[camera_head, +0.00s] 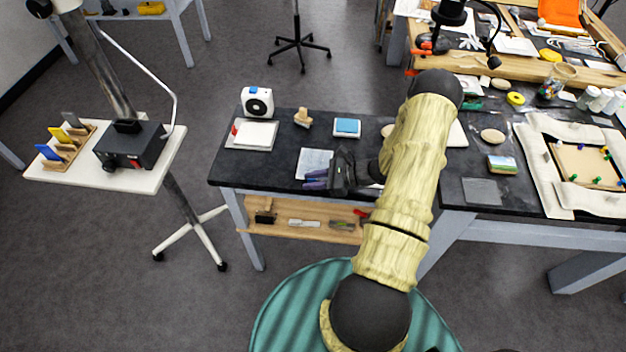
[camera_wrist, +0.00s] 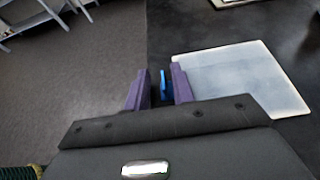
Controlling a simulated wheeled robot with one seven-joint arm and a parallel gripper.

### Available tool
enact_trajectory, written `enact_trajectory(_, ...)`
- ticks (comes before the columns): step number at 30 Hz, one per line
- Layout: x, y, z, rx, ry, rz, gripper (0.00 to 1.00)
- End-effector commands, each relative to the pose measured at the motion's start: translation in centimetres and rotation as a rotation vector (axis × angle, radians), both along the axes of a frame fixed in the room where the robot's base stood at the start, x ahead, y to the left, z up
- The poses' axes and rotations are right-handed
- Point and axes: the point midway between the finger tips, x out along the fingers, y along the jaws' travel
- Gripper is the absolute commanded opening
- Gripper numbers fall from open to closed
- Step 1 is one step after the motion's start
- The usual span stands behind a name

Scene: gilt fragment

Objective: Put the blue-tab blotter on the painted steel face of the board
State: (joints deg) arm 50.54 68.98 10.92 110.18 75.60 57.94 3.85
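My gripper (camera_head: 318,178) is low over the front of the dark bench, with its purple fingers pointing left. In the wrist view my gripper (camera_wrist: 161,90) has its fingers close together around a narrow blue and dark piece, which looks like the blue-tab blotter (camera_wrist: 163,84) seen edge-on; most of it is hidden. A pale, faintly mottled flat panel (camera_head: 314,163) lies on the bench just beyond the fingers. It also shows in the wrist view (camera_wrist: 240,78), right of the fingers and apart from them. I cannot tell for certain whether this panel is the board's painted steel face.
A white board (camera_head: 250,134), a wooden piece (camera_head: 303,118) and a blue-topped pad (camera_head: 347,128) lie farther back. A white device (camera_head: 257,102) stands behind them. A side stand (camera_head: 85,172) holds a rack of coloured cards (camera_head: 65,140). The bench's front edge is close to my gripper.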

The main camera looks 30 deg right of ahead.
Motion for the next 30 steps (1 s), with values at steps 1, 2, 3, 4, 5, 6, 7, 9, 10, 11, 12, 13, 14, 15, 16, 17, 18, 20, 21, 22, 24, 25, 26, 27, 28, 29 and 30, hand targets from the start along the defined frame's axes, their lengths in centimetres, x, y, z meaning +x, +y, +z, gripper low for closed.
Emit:
enact_trajectory(1,0.0,0.0,0.0,0.000,0.000,0.000,0.25)
enact_trajectory(2,0.0,0.0,0.1,0.000,0.000,0.000,0.25)
enact_trajectory(3,0.0,0.0,0.2,0.000,0.000,0.000,0.25)
enact_trajectory(4,0.0,0.0,0.4,0.000,0.000,0.000,0.25)
enact_trajectory(5,0.0,0.0,0.5,-0.001,-0.001,0.000,0.25)
enact_trajectory(6,-0.2,-0.3,0.4,-0.001,-0.001,-0.001,0.25)
enact_trajectory(7,-0.4,-0.6,0.5,-0.001,-0.001,-0.001,0.25)
enact_trajectory(9,-0.9,-1.3,0.8,-0.003,-0.002,0.000,0.25)
enact_trajectory(10,-1.2,-1.8,1.0,-0.003,-0.001,-0.002,0.25)
enact_trajectory(11,-1.5,-2.3,1.1,-0.003,0.000,-0.004,0.25)
enact_trajectory(12,-1.8,-2.9,1.4,-0.004,-0.002,-0.003,0.25)
enact_trajectory(13,-2.1,-3.4,1.6,-0.004,-0.002,-0.004,0.25)
enact_trajectory(14,-2.5,-3.8,1.8,-0.004,-0.001,-0.004,0.25)
enact_trajectory(15,-2.9,-4.4,2.2,-0.004,-0.003,-0.003,0.25)
enact_trajectory(16,-3.2,-4.9,2.4,-0.003,-0.003,-0.003,0.25)
enact_trajectory(17,-3.5,-5.4,2.6,-0.003,-0.002,-0.005,0.25)
enact_trajectory(18,-4.0,-6.0,3.0,-0.005,-0.001,-0.004,0.25)
enact_trajectory(20,-4.6,-6.9,3.4,-0.003,-0.002,-0.005,0.25)
enact_trajectory(21,-4.9,-7.4,3.7,-0.003,-0.001,-0.004,0.25)
enact_trajectory(22,-5.2,-7.7,3.9,-0.002,-0.002,-0.004,0.25)
enact_trajectory(24,-5.7,-8.5,4.3,-0.002,-0.001,-0.003,0.25)
enact_trajectory(25,-5.8,-8.7,4.5,-0.001,-0.001,-0.004,0.25)
enact_trajectory(26,-6.0,-8.9,4.6,-0.001,-0.002,-0.002,0.25)
enact_trajectory(27,-6.1,-9.0,4.7,-0.002,-0.001,-0.001,0.25)
enact_trajectory(28,-6.2,-9.1,4.8,-0.001,0.000,0.000,0.25)
enact_trajectory(29,-6.2,-9.2,4.8,-0.001,0.000,0.000,0.25)
enact_trajectory(30,-6.2,-9.2,4.9,-0.001,0.000,0.001,0.25)
